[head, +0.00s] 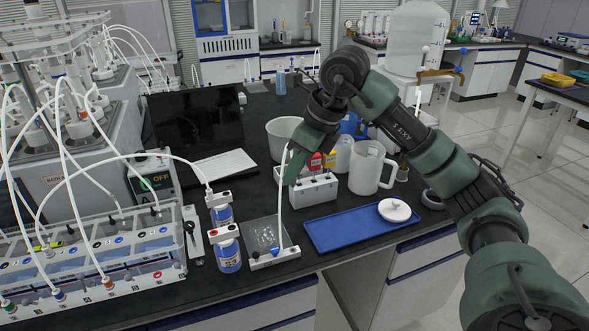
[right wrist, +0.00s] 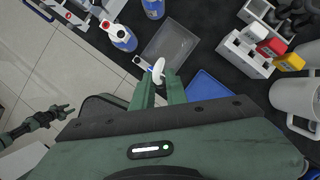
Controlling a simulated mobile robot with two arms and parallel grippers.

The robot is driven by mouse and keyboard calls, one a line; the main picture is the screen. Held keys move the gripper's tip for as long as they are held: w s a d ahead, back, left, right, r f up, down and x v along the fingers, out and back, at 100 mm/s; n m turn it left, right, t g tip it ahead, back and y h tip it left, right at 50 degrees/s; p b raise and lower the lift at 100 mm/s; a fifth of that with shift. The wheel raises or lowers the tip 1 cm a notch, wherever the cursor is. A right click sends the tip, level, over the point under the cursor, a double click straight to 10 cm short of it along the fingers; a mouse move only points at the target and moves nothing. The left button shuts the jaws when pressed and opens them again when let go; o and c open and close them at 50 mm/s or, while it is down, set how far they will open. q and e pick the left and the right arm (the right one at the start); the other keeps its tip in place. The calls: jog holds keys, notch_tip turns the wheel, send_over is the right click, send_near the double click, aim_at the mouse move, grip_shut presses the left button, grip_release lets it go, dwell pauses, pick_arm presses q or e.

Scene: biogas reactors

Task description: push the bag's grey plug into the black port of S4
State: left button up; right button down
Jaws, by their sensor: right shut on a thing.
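My right gripper (head: 292,172) is shut on the white tube of the bag and holds it up above the bench. The tube end (right wrist: 159,68) shows between the fingertips in the right wrist view; the grey plug cannot be made out. The clear bag (head: 264,233) lies flat, with a white bar at its front edge where the tube rises. Two blue-labelled bottles with white caps stand left of it: the front one (head: 228,250) reads S3, the rear one (head: 221,211) has an unreadable label. I cannot tell which is S4. My left gripper (right wrist: 66,109) is open and empty, over the floor.
A white holder (head: 313,190) with red and yellow caps stands behind, beside a white jug (head: 367,167). The tubed reactor rack (head: 100,285) fills the left.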

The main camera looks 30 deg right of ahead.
jog(key=shift+r+p, duration=0.55)
jog(key=shift+r, duration=0.15)
jog(key=shift+r, duration=0.2)
jog(key=shift+r+p, duration=0.7)
jog(key=shift+p, duration=0.1)
jog(key=shift+w+a+r+p, duration=0.1)
jog(key=shift+w+a+p, duration=0.05)
jog(key=shift+w+p, duration=0.2)
jog(key=w+a+p, duration=0.4)
jog(key=w, duration=0.4)
jog(key=w+a+p, duration=0.4)
jog(key=w, duration=0.5)
jog(key=shift+w+a, duration=0.2)
jog(key=shift+a, duration=0.15)
jog(key=shift+f, duration=0.2)
